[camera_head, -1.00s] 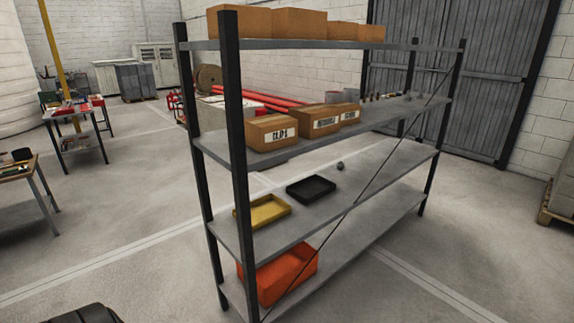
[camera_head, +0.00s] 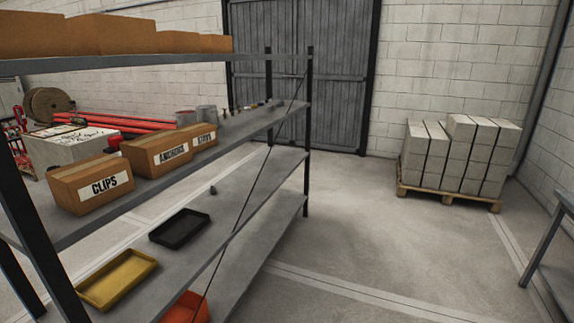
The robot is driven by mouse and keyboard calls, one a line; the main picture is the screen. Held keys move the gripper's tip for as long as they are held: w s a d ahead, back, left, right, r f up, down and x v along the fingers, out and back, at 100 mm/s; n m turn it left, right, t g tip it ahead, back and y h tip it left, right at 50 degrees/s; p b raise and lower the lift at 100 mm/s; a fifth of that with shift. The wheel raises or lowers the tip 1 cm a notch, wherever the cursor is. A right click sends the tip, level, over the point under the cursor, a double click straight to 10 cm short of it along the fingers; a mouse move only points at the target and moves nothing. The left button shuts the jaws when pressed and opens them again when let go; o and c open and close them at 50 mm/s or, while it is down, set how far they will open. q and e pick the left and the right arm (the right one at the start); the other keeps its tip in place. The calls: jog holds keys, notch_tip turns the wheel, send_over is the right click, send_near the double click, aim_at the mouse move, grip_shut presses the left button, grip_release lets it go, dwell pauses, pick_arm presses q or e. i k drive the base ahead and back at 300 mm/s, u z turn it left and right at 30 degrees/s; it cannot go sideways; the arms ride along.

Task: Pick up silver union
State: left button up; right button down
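A small dark grey rounded piece (camera_head: 213,190) lies alone on the shelf below the labelled boxes, just beyond the black tray. It may be the union, but it is too small to tell. Several small fittings (camera_head: 250,106) stand in a row at the far end of the shelf above; their kinds and colours are too small to make out. Neither of my grippers is in the picture.
The grey shelving rack (camera_head: 255,125) fills the left side, with a diagonal brace across its front. It holds a black tray (camera_head: 180,229), a yellow tray (camera_head: 118,279) and a CLIPS box (camera_head: 97,187). A block pallet (camera_head: 450,197) stands right; floor between is clear.

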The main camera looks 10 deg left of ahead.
aim_at(213, 189)
jog(key=i, duration=3.55)
